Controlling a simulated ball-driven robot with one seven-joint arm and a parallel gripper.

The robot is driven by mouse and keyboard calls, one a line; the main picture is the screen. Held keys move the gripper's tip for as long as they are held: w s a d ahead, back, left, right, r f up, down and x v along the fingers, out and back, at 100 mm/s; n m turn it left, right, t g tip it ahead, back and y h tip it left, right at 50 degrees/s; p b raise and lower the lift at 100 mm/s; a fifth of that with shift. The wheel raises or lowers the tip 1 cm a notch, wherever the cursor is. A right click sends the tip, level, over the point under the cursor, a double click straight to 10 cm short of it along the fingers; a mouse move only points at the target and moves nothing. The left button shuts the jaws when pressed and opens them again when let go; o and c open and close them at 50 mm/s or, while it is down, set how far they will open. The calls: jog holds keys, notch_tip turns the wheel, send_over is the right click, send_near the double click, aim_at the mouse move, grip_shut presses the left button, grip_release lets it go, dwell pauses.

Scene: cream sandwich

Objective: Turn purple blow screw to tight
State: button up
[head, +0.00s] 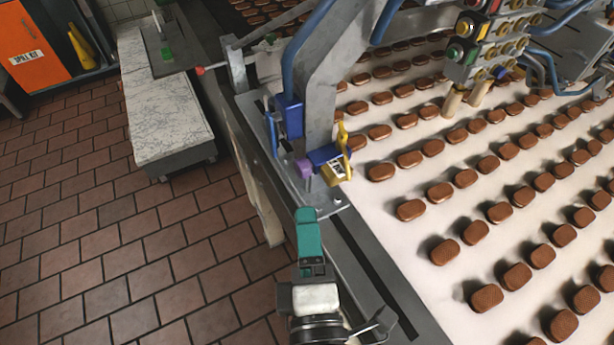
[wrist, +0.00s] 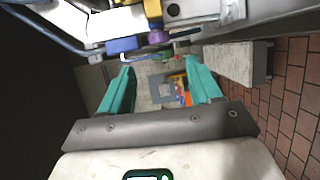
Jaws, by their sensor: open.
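The purple screw (head: 304,167) is a small purple knob on the metal bracket at the conveyor's near-left edge, beside a blue block (head: 323,155) and a yellow lever (head: 343,140). In the wrist view the purple screw (wrist: 157,37) shows at the top, a little beyond the fingertips. My gripper (head: 306,213) has teal fingers and is in front of the bracket, below the screw in the head view, apart from it. In the wrist view my gripper (wrist: 160,68) is open, with an empty gap between its fingers. The screw's thread is hidden.
The conveyor belt (head: 395,230) with many brown biscuits lies to the right. A grey arched frame (head: 325,85) rises behind the screw. A marble-topped table (head: 165,115) and an orange cabinet (head: 32,45) stand at left. The tiled floor (head: 100,240) is clear.

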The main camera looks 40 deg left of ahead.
aim_at(301, 178)
jog(key=p+x, duration=0.1)
jog(key=x, duration=0.9)
jog(key=shift+w+p, duration=0.1)
jog(key=shift+p, duration=0.25)
jog(key=c, duration=1)
jog(key=shift+f+b, duration=0.2)
jog(key=shift+b, duration=0.55)
jog(key=shift+c, duration=0.2)
jog(key=b, duration=0.3)
jog(key=shift+f+m+t+y+b, duration=0.2)
jog(key=shift+m+t+y+b, duration=0.1)
jog(key=t+b, duration=0.1)
jog(key=b, duration=0.5)
jog(key=m+t+y+b, duration=0.1)
jog(key=b, duration=0.6)
jog(key=shift+a+f+m+t+y, duration=0.2)
jog(key=shift+m+t+y, duration=0.1)
jog(key=shift+t, duration=0.1)
jog(key=shift+r+b, duration=0.2)
jog(key=shift+b, duration=0.4)
